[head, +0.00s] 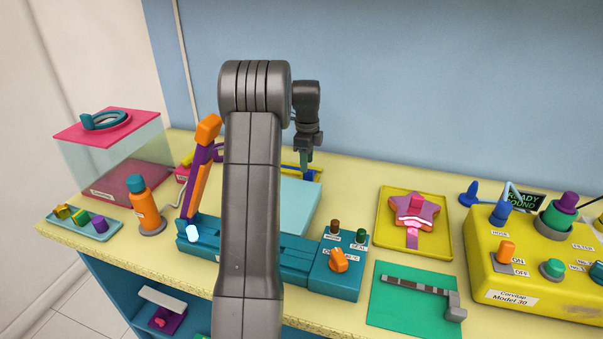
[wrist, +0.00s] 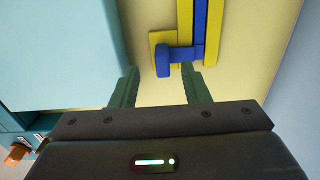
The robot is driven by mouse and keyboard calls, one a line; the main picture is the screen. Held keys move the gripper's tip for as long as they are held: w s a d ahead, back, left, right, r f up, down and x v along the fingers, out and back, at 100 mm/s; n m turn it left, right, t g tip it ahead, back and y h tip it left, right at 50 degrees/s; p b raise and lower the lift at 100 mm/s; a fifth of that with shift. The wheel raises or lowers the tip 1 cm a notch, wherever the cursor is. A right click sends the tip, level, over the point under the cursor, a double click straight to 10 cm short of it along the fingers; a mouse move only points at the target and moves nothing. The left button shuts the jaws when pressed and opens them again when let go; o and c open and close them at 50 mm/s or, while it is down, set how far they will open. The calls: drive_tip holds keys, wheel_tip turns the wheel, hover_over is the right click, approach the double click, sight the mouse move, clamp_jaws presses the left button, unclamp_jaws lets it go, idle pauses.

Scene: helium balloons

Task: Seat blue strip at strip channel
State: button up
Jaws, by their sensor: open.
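In the wrist view a blue strip (wrist: 200,28) runs along a yellow channel-like holder (wrist: 212,30), with a yellow bar on each side of it. A blunt blue tab at its near end sits over a small yellow plate. My gripper (wrist: 160,72) is open, with its green fingers on either side of the tab and a gap on both sides. In the head view my gripper (head: 304,167) points down behind the pale teal slab, above the blue strip's end (head: 317,175). My arm hides much of the holder there. I cannot tell whether the strip is fully down in the channel.
The pale teal slab (wrist: 60,50) is close on the left in the wrist view. The teal sealer (head: 292,255) stands in front, with its orange and purple arm (head: 203,165) raised. A yellow tray (head: 385,225) with a star balloon lies to the right.

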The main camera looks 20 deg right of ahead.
sight(309, 170)
drive_tip(key=f, duration=0.4)
drive_tip(key=shift+d+f, duration=0.25)
drive_tip(key=shift+d, duration=0.1)
drive_tip(key=shift+c, duration=0.2)
clamp_jaws()
drive_tip(key=shift+r, duration=0.1)
wheel_tip(309, 170, up, 10)
drive_tip(key=shift+f, duration=0.1)
drive_tip(key=c, duration=0.8)
unclamp_jaws()
